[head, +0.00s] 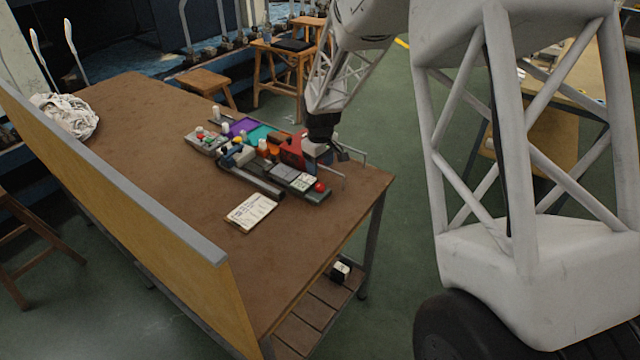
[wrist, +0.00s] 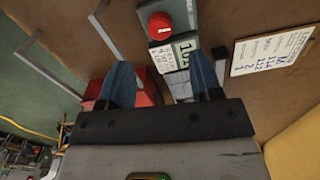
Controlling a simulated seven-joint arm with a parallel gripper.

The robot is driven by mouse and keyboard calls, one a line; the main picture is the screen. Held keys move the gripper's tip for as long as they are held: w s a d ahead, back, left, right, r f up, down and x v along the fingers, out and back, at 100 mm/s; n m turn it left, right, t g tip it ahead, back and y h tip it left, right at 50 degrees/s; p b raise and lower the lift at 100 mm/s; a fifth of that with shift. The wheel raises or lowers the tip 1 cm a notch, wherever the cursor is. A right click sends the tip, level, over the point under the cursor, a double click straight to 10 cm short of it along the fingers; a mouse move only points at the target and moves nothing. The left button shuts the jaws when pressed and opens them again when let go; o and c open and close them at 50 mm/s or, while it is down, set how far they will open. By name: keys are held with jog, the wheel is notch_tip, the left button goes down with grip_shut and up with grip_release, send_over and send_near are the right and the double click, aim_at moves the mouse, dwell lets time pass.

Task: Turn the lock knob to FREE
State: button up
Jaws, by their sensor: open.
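A red round knob or button (head: 320,187) sits at the near right corner of the device on the table. It also shows in the wrist view (wrist: 160,25), on a grey base beyond my fingertips. No FREE marking is legible, so I cannot tell whether this is the lock knob. My gripper (head: 335,152) is above the right end of the device. In the wrist view its two blue fingers (wrist: 163,75) are apart with nothing held between them. A red block-like part (wrist: 145,92) lies below and partly behind the left finger. A small display with digits (wrist: 184,52) is beside the knob.
The device carries several coloured parts, with metal rails (head: 344,170) at its right side. A written card (head: 250,212) lies in front of it. A white cloth heap (head: 66,115) lies at the table's far left. The brown tabletop (head: 160,150) between is clear.

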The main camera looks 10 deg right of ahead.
aim_at(320, 185)
jog(key=shift+f, duration=0.1)
jog(key=shift+f, duration=3.8)
jog(key=c, duration=0.9)
